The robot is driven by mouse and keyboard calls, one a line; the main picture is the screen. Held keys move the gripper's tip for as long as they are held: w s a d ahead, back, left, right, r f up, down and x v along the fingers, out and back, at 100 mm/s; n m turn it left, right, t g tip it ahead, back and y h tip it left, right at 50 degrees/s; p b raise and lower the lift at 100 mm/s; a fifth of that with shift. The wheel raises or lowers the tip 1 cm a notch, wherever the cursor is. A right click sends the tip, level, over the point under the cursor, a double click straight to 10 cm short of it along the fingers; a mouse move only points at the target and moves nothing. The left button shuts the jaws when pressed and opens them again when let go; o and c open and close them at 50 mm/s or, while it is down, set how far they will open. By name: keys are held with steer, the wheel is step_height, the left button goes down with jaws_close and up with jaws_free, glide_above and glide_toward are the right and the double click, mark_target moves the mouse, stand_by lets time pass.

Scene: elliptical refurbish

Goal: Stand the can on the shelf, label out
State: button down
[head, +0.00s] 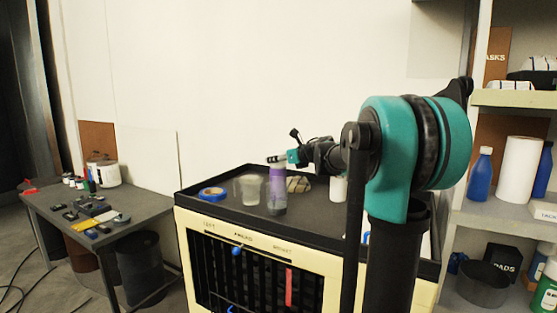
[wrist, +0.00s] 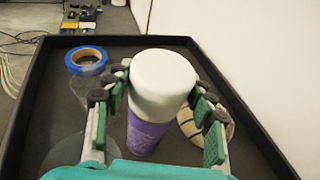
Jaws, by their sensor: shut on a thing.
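The can (head: 277,182) is over the black top of the cart (head: 240,225), with a purple band and a greyer lower part in the head view. In the wrist view the can (wrist: 163,85) shows a white round top and purple side between the two green-padded fingers. My gripper (wrist: 160,105) is shut on it from above. In the head view my gripper (head: 277,159) is at the can's top. The can looks roughly upright; whether its base touches the cart top I cannot tell. No label text is readable. The shelf unit (head: 490,213) stands at the right.
Blue tape (head: 212,194), a clear jar (head: 249,190), a striped pad (head: 298,184) and a white container (head: 338,188) are close by on the cart. The shelf holds a blue bottle (head: 481,174) and a white roll (head: 519,170). A cluttered grey table (head: 135,212) stands left.

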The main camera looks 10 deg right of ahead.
steer(key=c, duration=1)
jaws_free()
steer(key=shift+f, duration=0.1)
steer(key=o, duration=0.4)
